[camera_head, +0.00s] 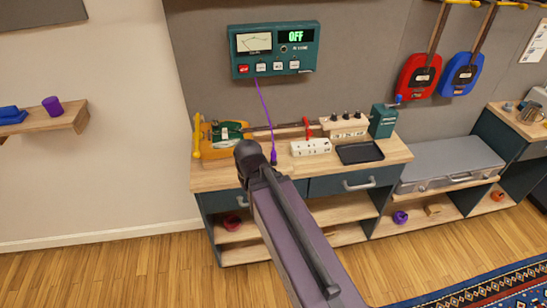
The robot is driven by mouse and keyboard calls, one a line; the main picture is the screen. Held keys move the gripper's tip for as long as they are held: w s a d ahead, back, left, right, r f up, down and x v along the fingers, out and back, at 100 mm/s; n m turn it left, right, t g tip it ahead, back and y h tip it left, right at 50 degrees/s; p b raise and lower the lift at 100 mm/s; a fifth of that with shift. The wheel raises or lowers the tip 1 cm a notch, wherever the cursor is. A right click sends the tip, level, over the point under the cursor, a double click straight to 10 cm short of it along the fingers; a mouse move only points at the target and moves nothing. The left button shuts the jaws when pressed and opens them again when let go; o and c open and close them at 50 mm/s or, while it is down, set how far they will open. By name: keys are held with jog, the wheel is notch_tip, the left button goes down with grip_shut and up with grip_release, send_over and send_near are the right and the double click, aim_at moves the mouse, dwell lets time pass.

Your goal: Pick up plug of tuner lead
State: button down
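The tuner lead is a thin purple cable (263,108) that hangs from the green wall tuner (276,50). It runs down to a small dark purple plug (274,157) at the workbench top, just right of the dark joint of my arm. I cannot tell whether the plug stands on the bench or hangs just above it. My arm reaches up from the bottom of the picture and ends in view at that dark joint, in front of the bench. No gripper fingers show; they may be hidden behind the arm.
A grey case (450,165) lies to the right. Red (418,77) and blue (461,75) guitars hang above.

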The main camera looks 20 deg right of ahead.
jog(key=c, duration=0.8)
grip_release()
jog(key=shift+w+d+r, duration=0.1)
jog(key=shift+w+r, duration=0.05)
jog(key=shift+w, duration=0.05)
jog(key=o, duration=0.4)
jog(key=shift+w+d+r+p, duration=0.2)
jog(key=shift+w+p, duration=0.1)
jog(key=shift+w, duration=0.15)
jog(key=shift+c, duration=0.2)
jog(key=shift+o, duration=0.2)
jog(key=w+d+r+n+p, duration=0.2)
jog(key=w+d+r+p, duration=0.2)
jog(key=w, duration=0.5)
jog(key=shift+d+n, duration=0.4)
jog(key=shift+d, duration=0.3)
notch_tip(320, 180, up, 5)
jog(key=n+p, duration=0.4)
jog(key=p, duration=0.1)
send_over(274, 157)
jog(key=w, duration=0.1)
jog(key=shift+w+d+f, duration=0.2)
jog(key=shift+d+f, duration=0.05)
jog(key=shift+d, duration=0.1)
jog(key=shift+f+b, duration=0.2)
jog(key=shift+b, duration=0.2)
notch_tip(274, 157, down, 8)
jog(key=b, duration=0.8)
jog(key=shift+a+f, duration=0.1)
